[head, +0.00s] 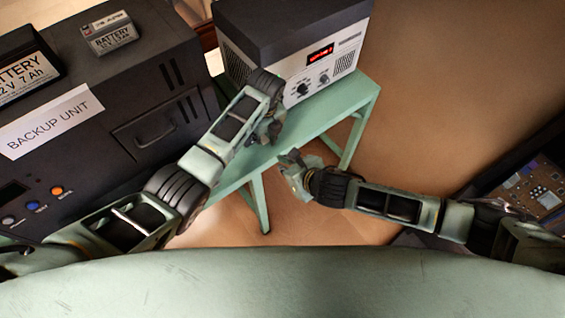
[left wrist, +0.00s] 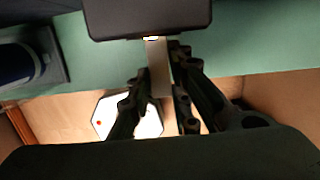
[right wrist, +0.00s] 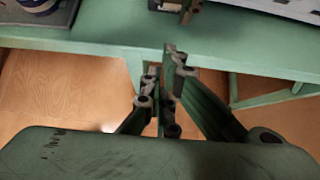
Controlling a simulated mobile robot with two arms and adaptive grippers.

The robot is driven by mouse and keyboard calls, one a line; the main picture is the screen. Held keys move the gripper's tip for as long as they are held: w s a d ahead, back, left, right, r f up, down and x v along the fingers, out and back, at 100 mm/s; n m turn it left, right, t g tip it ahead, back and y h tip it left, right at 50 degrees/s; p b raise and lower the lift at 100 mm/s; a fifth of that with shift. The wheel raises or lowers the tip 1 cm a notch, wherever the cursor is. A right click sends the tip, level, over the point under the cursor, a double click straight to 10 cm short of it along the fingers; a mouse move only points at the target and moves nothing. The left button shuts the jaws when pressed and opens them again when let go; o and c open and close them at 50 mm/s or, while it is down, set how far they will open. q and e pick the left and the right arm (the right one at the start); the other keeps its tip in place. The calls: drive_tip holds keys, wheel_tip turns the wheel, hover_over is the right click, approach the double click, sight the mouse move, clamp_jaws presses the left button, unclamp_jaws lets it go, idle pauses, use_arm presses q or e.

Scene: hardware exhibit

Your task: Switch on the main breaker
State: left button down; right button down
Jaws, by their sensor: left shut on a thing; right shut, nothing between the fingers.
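My left gripper (head: 270,132) is over the green table, in front of the white-faced power unit (head: 303,72). In the left wrist view, its fingers (left wrist: 160,80) are shut on a pale bar (left wrist: 158,62). The bar runs down from the edge of a dark box (left wrist: 150,18). I cannot tell whether this is the main breaker's lever; no label for it is readable. In the head view the bar is hidden by the gripper. My right gripper (head: 289,158) is shut and empty, just off the table's front edge; it also shows in the right wrist view (right wrist: 165,90).
The green table (head: 345,105) carries the power unit, which has a red display and knobs. At left stands a dark backup unit (head: 155,95) with batteries (head: 110,35) on top. A circuit board panel (head: 530,185) is at far right. Brown floor is clear between.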

use_arm(q)
drive_tip(key=shift+w+r, duration=0.1)
use_arm(e)
drive_tip(key=x, duration=0.8)
drive_tip(key=shift+w+a, duration=0.15)
drive_tip(key=shift+w, duration=0.05)
wheel_tip(320, 180, up, 4)
drive_tip(key=shift+f, duration=0.1)
drive_tip(key=shift+w+a+r, duration=0.1)
drive_tip(key=shift+r, duration=0.4)
drive_tip(key=shift+w+a+r, duration=0.1)
drive_tip(key=shift+r, duration=0.45)
use_arm(q)
drive_tip(key=c, duration=1.9)
unclamp_jaws()
drive_tip(key=o, duration=0.3)
use_arm(e)
drive_tip(key=shift+d+f, duration=0.1)
drive_tip(key=shift+f, duration=0.15)
drive_tip(key=shift+s, duration=0.1)
